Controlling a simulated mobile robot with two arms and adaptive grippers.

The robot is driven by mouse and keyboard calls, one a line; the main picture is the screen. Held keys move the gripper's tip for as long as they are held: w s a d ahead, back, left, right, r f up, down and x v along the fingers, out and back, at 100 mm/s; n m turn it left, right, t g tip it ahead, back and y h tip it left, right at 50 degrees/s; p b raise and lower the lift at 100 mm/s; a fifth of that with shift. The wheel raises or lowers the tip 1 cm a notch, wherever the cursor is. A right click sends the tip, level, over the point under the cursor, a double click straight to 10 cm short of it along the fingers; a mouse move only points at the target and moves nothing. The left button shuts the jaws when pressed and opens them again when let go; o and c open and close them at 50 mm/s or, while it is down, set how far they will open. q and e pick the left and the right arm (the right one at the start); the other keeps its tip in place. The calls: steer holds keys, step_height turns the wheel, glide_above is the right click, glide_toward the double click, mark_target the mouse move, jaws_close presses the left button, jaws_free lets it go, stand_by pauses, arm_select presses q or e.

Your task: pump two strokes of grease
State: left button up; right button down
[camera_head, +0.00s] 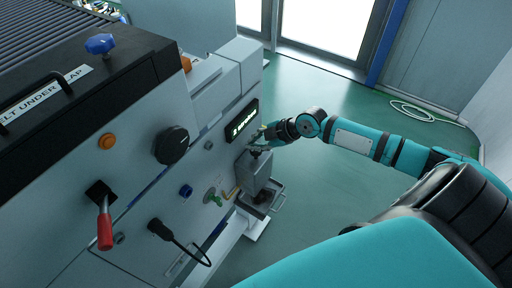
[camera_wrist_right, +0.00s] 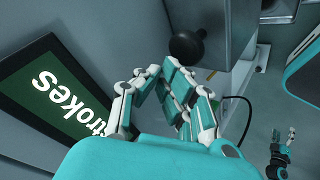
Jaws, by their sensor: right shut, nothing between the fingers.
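The grease pump is a grey box (camera_head: 256,178) on the side of the machine, with a dark knob on top. In the right wrist view a round black knob (camera_wrist_right: 187,46) sits just beyond my fingertips, with a gap apparent. My right gripper (camera_head: 264,134) is beside the top of the pump, by the display. In the right wrist view its fingers (camera_wrist_right: 163,70) come together, shut and empty. The display (camera_head: 242,119) is lit green; the word "strokes" reads on it in the right wrist view (camera_wrist_right: 70,100). My left gripper (camera_wrist_right: 283,140) shows small there, fingers apart.
The machine panel carries a red-handled lever (camera_head: 104,228), a black dial (camera_head: 170,144), an orange button (camera_head: 107,141) and a plugged black cable (camera_head: 180,238). A tray rim (camera_head: 278,198) juts out beside the pump. Green floor beyond is clear, except a coiled hose (camera_head: 425,112).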

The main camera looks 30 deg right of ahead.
mark_target(243, 120)
steer(key=shift+r+p, duration=1.9)
steer(key=shift+r, duration=0.7)
steer(key=shift+f, duration=0.1)
